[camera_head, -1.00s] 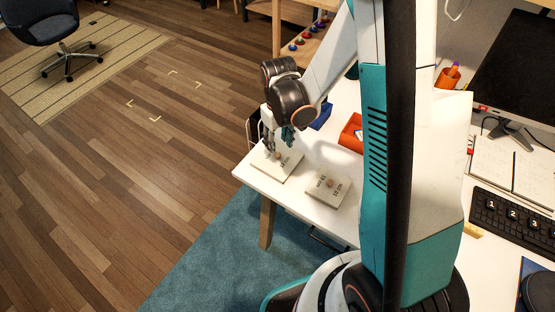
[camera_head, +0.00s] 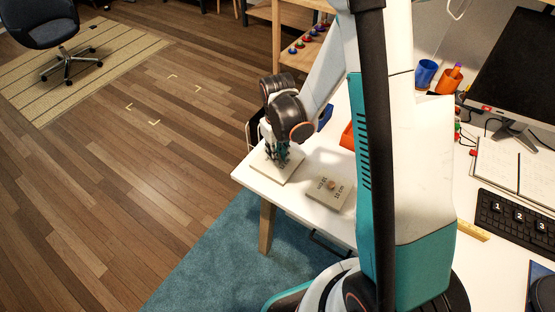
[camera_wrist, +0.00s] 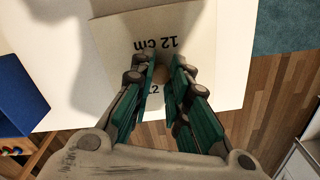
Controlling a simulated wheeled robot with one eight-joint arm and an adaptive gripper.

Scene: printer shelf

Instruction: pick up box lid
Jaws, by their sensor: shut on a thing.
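A flat, light beige square lid (camera_head: 264,172) lies near the corner of the white table. In the wrist view this lid (camera_wrist: 195,38) carries the print "12 cm" and a small round knob (camera_wrist: 162,74). My gripper (camera_head: 277,160) is over the lid, pointing down. In the wrist view the green-padded fingers of my gripper (camera_wrist: 162,70) are shut on the knob, which they partly hide. I cannot tell any gap between lid and table. A second beige lid (camera_head: 340,197), marked "10 cm" and with its own knob, lies to the right.
The white table (camera_head: 303,205) ends close to the lid, with wood floor and a blue rug below. A blue bin (camera_head: 325,117) and an orange bin (camera_head: 347,136) stand behind, partly hidden by my arm. A keyboard (camera_head: 515,222) and monitor are at right.

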